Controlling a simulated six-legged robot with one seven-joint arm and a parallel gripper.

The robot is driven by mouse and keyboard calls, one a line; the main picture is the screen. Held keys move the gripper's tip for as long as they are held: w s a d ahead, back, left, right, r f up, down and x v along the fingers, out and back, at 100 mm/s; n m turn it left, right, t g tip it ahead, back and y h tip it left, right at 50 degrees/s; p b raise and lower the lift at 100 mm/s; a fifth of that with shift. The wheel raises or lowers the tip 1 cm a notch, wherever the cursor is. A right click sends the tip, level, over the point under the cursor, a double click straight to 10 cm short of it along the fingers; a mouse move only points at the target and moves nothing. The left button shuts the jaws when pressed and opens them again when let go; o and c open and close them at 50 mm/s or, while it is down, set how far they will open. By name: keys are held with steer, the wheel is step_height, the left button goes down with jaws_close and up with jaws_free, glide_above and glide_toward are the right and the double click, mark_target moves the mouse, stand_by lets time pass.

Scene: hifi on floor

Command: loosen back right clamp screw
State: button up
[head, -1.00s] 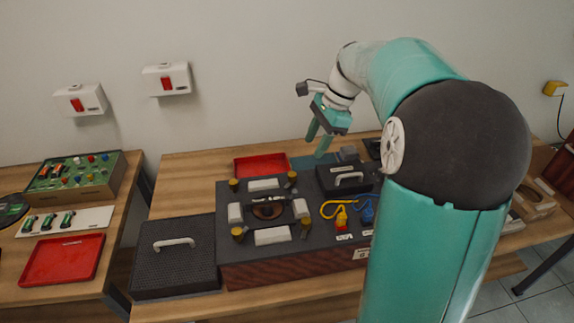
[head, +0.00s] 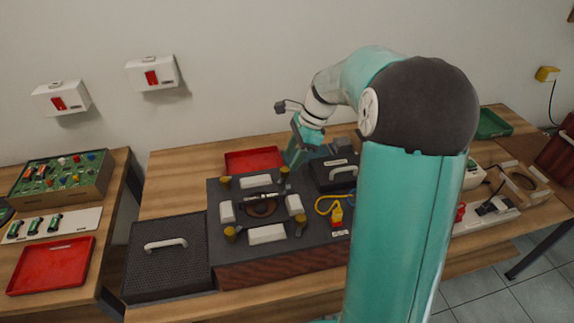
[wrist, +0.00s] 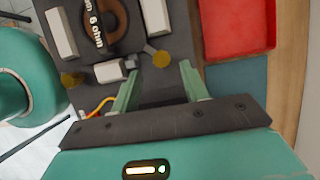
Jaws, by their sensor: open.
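The back right clamp screw has a yellow knob (head: 284,171) at the back right corner of the dark fixture (head: 232,265). In the wrist view this knob (wrist: 161,59) shows just beyond the fingertips, between them. A round speaker (head: 262,207) sits in the middle of the fixture among pale clamp blocks; its dark cone and label also show in the wrist view (wrist: 122,32). My gripper (head: 291,164) is open and empty, pointing down close to the knob. Whether a finger touches the knob I cannot tell.
A red tray (head: 254,158) lies behind the fixture. A black box with a handle (head: 334,172) stands right of the gripper, with a yellow cable (head: 325,206) in front of it. A dark perforated case (head: 168,262) is at the left. Other yellow knobs (head: 230,233) mark the other corners.

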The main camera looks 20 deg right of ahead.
mark_target(285, 169)
steer(key=x, duration=0.4)
steer(key=shift+w+a+f, duration=0.1)
steer(key=shift+w+f, duration=0.1)
steer(key=shift+f, duration=0.1)
jaws_close()
steer(key=c, duration=1)
jaws_free()
